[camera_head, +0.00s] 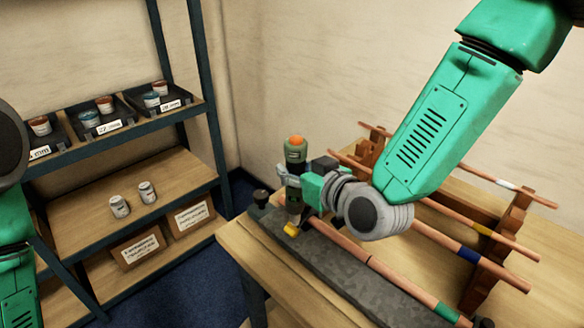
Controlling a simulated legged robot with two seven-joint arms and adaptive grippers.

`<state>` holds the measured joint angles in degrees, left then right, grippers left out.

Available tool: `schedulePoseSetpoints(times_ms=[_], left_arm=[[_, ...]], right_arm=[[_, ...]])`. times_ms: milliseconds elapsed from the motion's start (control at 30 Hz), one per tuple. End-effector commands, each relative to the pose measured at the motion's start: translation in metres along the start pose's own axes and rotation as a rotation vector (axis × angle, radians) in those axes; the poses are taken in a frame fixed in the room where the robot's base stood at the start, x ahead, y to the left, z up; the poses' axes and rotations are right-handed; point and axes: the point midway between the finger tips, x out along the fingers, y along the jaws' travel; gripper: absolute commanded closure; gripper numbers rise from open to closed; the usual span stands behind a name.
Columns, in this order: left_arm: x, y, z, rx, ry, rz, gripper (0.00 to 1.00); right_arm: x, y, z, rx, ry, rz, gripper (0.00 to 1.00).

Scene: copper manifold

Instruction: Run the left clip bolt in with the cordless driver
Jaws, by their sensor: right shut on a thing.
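The cordless driver (296,150), olive green with an orange top, stands roughly upright over the left end of the dark grey bar (350,278) on the bench. My right gripper (291,181) is shut on the driver's body from the right. The driver's lower end is down by a small yellow part (291,230) on the bar. The left clip bolt is hidden or too small to make out, so I cannot tell whether the tip touches it. My left arm shows at the left edge, but its gripper is out of view.
Copper pipes (440,238) with coloured bands lie across wooden supports (508,232) on the bench, right of the driver. A small dark knob (261,197) is at the bar's left end. A shelf rack (185,112) with bins and cans stands at the left.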

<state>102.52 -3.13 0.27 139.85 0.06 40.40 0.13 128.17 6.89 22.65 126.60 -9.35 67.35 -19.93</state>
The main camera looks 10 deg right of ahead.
Motion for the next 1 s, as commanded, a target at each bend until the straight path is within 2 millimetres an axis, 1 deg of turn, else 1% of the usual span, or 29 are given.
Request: schedulePoseSetpoints(times_ms=[800,1000], left_arm=[[-0.044,0.000,-0.002,0.000,0.000,0.000,0.58],[-0.044,0.000,-0.002,0.000,0.000,0.000,0.58]], right_arm=[[-0.014,-0.002,-0.059,-0.001,0.004,0.000,1.00],[-0.014,-0.002,-0.060,-0.001,0.004,0.000,1.00]])
